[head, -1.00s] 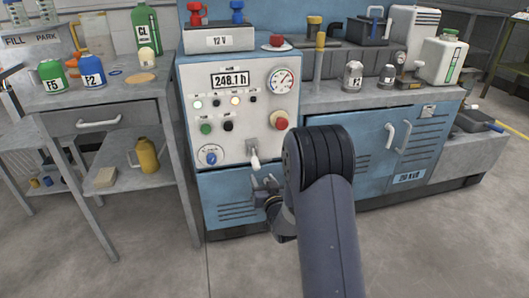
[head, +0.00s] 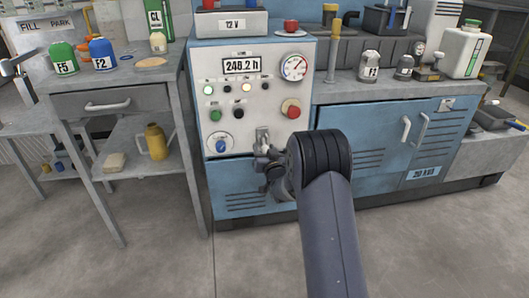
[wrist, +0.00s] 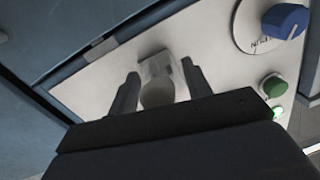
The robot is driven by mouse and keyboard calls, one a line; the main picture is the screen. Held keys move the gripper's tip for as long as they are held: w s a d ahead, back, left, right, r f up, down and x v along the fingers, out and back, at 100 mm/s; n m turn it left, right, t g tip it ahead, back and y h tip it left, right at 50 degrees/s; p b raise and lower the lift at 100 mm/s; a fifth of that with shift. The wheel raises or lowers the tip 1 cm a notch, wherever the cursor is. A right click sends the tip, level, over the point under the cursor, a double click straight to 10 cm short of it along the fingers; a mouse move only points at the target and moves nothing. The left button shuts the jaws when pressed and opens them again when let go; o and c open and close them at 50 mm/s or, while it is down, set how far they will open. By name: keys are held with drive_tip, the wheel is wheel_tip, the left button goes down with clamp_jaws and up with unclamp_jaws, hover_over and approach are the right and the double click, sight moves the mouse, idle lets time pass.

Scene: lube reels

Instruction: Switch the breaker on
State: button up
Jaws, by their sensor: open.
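The breaker (head: 263,136) is a pale lever on a small plate at the bottom of the white control panel (head: 283,135). My gripper (head: 264,154) is at the lever in the head view and hides its lower part. In the wrist view my gripper (wrist: 157,88) is open, with one dark finger on each side of the breaker's rounded handle (wrist: 157,93). Narrow gaps seem to show beside the handle, but I cannot tell whether a finger touches it. The lever's exact tilt is hard to tell.
A blue knob (head: 221,143) is left of the breaker, with a green button (head: 215,114) above it. A red button (head: 292,110) sits up to the right. A blue cabinet (head: 380,140) is to the right and a grey side table (head: 112,98) to the left.

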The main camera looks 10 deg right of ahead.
drive_tip(key=shift+w, duration=0.15)
clamp_jaws()
idle(0.5)
